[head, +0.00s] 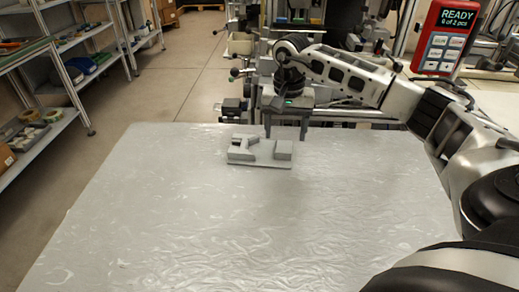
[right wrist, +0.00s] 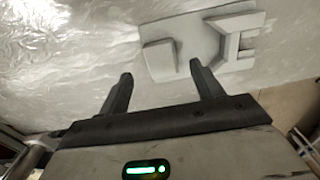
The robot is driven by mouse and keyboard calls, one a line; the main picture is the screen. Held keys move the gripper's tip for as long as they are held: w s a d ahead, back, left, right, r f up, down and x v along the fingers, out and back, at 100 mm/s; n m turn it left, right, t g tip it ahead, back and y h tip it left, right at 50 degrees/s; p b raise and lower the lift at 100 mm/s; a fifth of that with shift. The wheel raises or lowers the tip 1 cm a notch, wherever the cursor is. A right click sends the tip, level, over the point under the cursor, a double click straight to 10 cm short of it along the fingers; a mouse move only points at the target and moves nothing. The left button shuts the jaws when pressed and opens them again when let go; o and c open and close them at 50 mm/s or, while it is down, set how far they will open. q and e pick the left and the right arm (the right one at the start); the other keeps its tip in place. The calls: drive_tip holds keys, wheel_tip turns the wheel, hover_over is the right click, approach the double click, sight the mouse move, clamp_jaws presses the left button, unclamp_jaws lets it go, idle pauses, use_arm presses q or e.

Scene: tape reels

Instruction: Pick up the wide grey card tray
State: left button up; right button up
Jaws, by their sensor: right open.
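The grey card tray (head: 262,163) lies flat near the far edge of the table, with raised blocks on its top. It also shows in the right wrist view (right wrist: 187,63), beyond the fingertips. My right gripper (head: 288,136) is open with nothing between its fingers. In the head view it is behind and above the tray's right part, fingers pointing down. In the right wrist view the gripper (right wrist: 160,72) has its right fingertip overlapping the tray's near edge; whether it touches cannot be told. My left gripper is not in view.
The pale, glossy table (head: 240,225) is bare around the tray, with wide free room in front and to the left. Machinery stands just behind its far edge. A red panel (head: 447,38) reading READY is at the upper right. Shelves (head: 75,60) stand at the left.

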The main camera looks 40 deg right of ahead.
sight(283, 146)
drive_tip(key=f, duration=0.5)
drive_tip(key=shift+w+p, duration=0.2)
drive_tip(key=shift+p, duration=0.15)
drive_tip(key=c, duration=1.2)
drive_tip(key=shift+r, duration=0.15)
